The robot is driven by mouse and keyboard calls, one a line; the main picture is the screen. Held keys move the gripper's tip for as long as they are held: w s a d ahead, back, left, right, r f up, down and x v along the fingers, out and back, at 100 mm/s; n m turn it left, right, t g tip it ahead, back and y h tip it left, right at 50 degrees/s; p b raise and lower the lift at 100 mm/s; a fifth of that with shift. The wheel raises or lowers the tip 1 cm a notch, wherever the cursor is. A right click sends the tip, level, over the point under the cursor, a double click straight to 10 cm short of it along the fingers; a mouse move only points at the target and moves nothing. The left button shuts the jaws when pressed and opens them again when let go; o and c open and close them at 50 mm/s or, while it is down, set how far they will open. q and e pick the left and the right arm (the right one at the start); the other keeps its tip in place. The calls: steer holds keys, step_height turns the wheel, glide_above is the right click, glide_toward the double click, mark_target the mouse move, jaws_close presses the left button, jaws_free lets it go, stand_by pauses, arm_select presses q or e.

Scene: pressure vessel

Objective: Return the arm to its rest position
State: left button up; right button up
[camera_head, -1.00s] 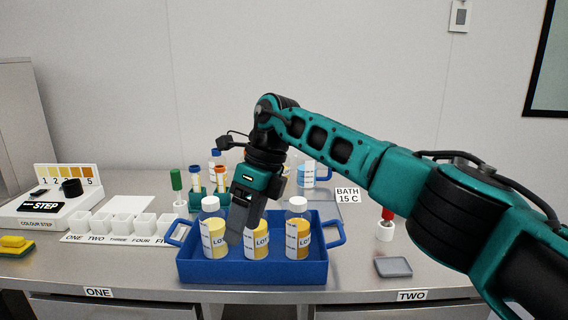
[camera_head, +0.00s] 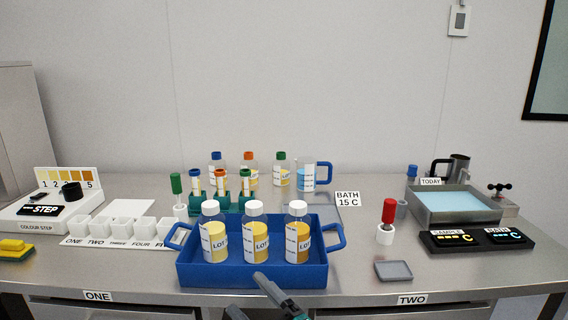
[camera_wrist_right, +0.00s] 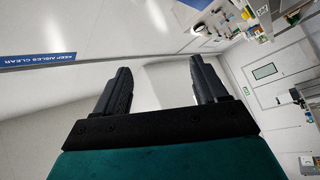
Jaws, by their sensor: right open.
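My right gripper (camera_head: 249,296) shows only by its finger ends at the bottom edge of the head view, in front of the blue tray (camera_head: 200,272). In the right wrist view its two fingers (camera_wrist_right: 160,68) stand wide apart, open, with nothing between them. The rest of the right arm is out of the head view. My left gripper is in neither view. Three white-capped bottles stand upright in the tray: a left one (camera_head: 213,240), a middle one (camera_head: 255,240) and a right one (camera_head: 297,240).
A colour step device (camera_head: 40,215) and white cups (camera_head: 122,226) are at left. A rack (camera_head: 232,207) of capped tubes stands behind the tray. A water bath (camera_head: 455,205), displays (camera_head: 475,242), a red-handled tool (camera_head: 387,215) and a grey dish (camera_head: 393,270) are at right.

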steer(key=s+d+f+m+h, duration=0.5)
steer(key=d+f+m+h, duration=0.4)
steer(key=d+f+m, duration=0.25)
steer(key=s+d+f+m+g+h, duration=0.4)
steer(key=s+d+f+m, duration=0.1)
steer(key=s+d+f, duration=0.4)
steer(key=s+d, duration=0.2)
steer(key=s, duration=0.2)
steer(key=shift+d+f+h, duration=0.2)
steer(key=shift+d+h, duration=0.1)
steer(key=shift+d, duration=0.1)
